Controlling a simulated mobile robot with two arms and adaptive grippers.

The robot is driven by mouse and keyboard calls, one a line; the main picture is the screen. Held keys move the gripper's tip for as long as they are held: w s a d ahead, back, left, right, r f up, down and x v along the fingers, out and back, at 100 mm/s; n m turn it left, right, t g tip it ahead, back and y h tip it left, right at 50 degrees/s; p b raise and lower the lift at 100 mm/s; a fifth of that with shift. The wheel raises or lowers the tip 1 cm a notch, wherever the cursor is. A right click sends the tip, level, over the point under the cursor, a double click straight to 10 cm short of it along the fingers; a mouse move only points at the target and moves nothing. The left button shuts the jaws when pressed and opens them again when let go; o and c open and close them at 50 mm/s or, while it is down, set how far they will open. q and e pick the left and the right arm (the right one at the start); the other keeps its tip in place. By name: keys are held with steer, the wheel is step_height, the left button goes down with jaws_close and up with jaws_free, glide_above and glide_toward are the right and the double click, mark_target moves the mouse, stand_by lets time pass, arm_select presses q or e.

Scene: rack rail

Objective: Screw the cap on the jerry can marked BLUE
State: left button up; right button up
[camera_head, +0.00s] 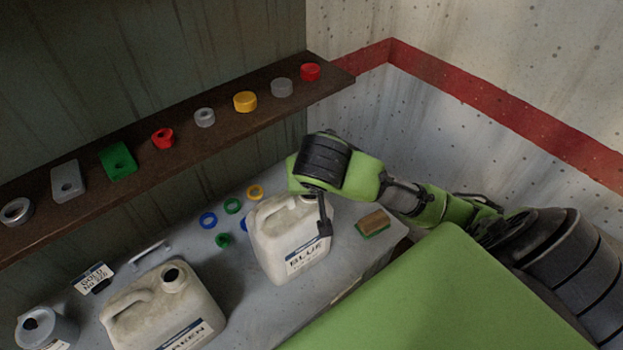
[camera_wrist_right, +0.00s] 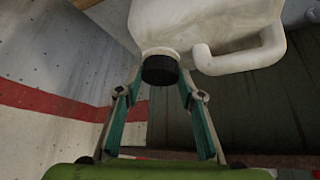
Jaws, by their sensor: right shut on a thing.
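The off-white jerry can marked BLUE (camera_head: 288,240) stands upright on the grey bench, its label facing front. In the right wrist view the can (camera_wrist_right: 205,22) appears upside down. A black cap (camera_wrist_right: 160,70) is at its neck; how far it is threaded cannot be told. My right gripper (camera_head: 323,222) reaches over the can's top from the right, hiding the mouth in the head view. In the wrist view the fingers of my right gripper (camera_wrist_right: 160,78) are on both sides of the cap, shut on it. My left gripper is not in view.
A second jerry can (camera_head: 145,312), its label partly cut off, stands open at lower left. Coloured rings (camera_head: 208,220) lie behind the BLUE can, a sponge-like block (camera_head: 373,223) to its right. A wall shelf (camera_head: 225,125) holds several caps and blocks. A small card (camera_head: 93,277) stands at left.

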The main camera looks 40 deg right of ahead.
steer(key=shift+w+a+r+m+g+h, duration=0.1)
steer(key=shift+m+g+h, duration=0.1)
steer(key=shift+m, duration=0.2)
steer(key=shift+w+r+m+g+h, duration=0.1)
steer(key=shift+m+h, duration=0.1)
steer(key=shift+m, duration=0.2)
steer(key=shift+s+d+f+m, duration=0.1)
steer(key=shift+d+m, duration=0.2)
steer(key=shift+m, duration=0.1)
steer(key=shift+a+h, duration=0.2)
steer(key=shift+h, duration=0.1)
steer(key=shift+d+m+g, duration=0.1)
steer(key=shift+m+g, duration=0.2)
steer(key=shift+m, duration=0.3)
steer(key=m+g, duration=0.1)
steer(key=m, duration=0.1)
steer(key=m+g+h, duration=0.1)
steer(key=m, duration=0.1)
steer(key=shift+h, duration=0.3)
steer(key=m, duration=0.1)
steer(key=m+g, duration=0.1)
steer(key=shift+s+f+m+g, duration=0.1)
steer(key=shift+f+m+g, duration=0.05)
steer(key=shift+m+g, duration=0.15)
steer(key=o, duration=0.9)
